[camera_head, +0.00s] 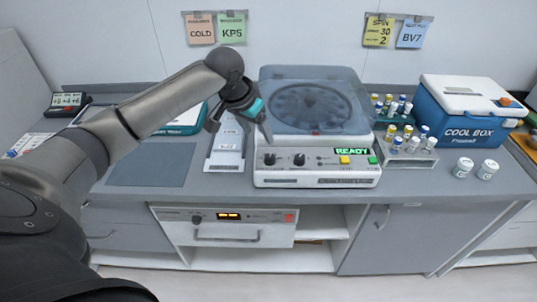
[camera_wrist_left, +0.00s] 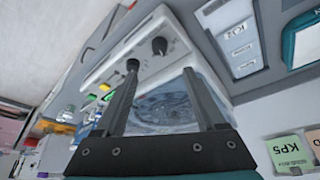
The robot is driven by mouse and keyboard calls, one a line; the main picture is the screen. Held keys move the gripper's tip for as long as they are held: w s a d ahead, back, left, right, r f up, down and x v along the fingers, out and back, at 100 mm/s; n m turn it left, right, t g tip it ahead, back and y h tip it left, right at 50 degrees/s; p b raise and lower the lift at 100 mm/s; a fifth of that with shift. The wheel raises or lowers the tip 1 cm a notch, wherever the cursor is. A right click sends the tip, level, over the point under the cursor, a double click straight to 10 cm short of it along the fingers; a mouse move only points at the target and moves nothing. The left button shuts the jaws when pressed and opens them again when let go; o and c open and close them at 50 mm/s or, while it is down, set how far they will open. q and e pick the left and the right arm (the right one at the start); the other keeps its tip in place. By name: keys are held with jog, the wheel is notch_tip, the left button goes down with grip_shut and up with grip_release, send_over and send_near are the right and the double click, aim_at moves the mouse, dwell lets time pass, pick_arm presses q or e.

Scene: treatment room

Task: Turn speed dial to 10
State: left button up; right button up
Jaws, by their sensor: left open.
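The centrifuge (camera_head: 316,178) stands on the counter with its see-through lid down and a green READY display (camera_head: 351,151). Its front panel has two black dials, a left dial (camera_head: 269,158) and a right dial (camera_head: 299,159); their labels are too small to read, so I cannot tell which sets speed. Both dials also show in the left wrist view, one dial (camera_wrist_left: 159,45) clear and another (camera_wrist_left: 132,65) at a fingertip's outline. My left gripper (camera_head: 240,129) is open and empty, above the centrifuge's front left corner, apparently apart from the dials. My right gripper is not in view.
A yellow button (camera_head: 344,160) and a green button (camera_head: 372,160) sit right of the dials. Vial racks (camera_head: 408,153), white jars (camera_head: 462,167) and a blue cool box (camera_head: 455,122) stand to the right. A label tray (camera_head: 226,160) lies left. A grey mat (camera_head: 150,172) is bare.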

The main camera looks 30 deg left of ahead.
aim_at(270, 157)
pick_arm(q)
jog(key=b+x, duration=0.1)
jog(key=x, duration=1.2)
jog(key=shift+s, duration=0.1)
grip_shut()
